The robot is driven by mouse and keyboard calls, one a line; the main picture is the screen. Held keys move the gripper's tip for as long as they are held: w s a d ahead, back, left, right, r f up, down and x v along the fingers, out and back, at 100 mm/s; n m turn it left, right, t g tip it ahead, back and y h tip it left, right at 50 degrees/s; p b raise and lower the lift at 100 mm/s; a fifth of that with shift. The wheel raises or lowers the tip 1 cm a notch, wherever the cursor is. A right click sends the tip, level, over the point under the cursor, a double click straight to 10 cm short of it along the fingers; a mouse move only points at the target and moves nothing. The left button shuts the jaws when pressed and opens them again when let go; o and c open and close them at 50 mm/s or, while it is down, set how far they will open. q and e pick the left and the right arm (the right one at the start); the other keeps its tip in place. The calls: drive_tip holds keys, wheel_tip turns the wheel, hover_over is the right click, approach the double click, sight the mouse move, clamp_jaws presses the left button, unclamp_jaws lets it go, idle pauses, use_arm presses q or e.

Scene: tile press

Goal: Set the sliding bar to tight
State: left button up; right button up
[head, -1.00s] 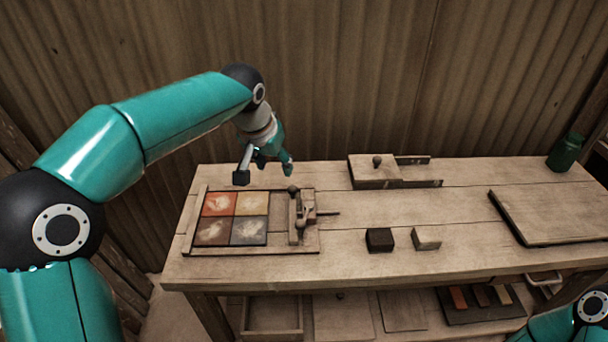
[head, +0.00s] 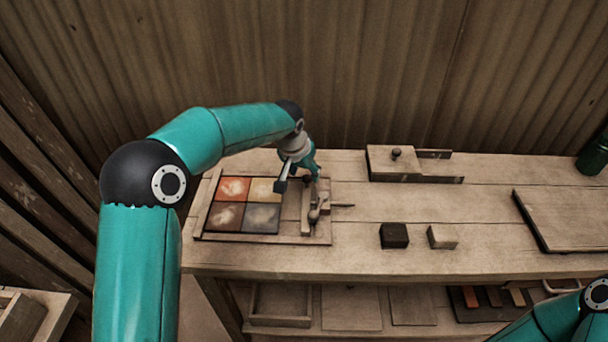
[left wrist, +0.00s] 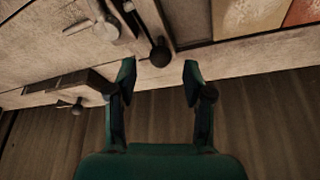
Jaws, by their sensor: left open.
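The wooden press frame (head: 318,239) sits at the left of the bench and holds several coloured tiles (head: 281,218). The sliding bar (head: 306,218) stands upright across the frame's right side, beside the tiles. A small lever-like piece and a thin rod are at its right. My left gripper (head: 310,174) is over the bar's far end and hides it in the head view. In the left wrist view my left gripper (left wrist: 160,72) is open, and the bar's dark round knob (left wrist: 160,54) shows just beyond the gap between its fingertips. My right gripper is out of view.
A lidded wooden box with a knob (head: 396,163) stands at the back. A dark block (head: 394,236) and a pale block (head: 443,237) lie in front. A board (head: 570,221) and a green jar (head: 594,155) are at the right.

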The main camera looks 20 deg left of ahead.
sight(306, 177)
use_arm(q)
drive_tip(key=shift+x, duration=1.7)
clamp_jaws()
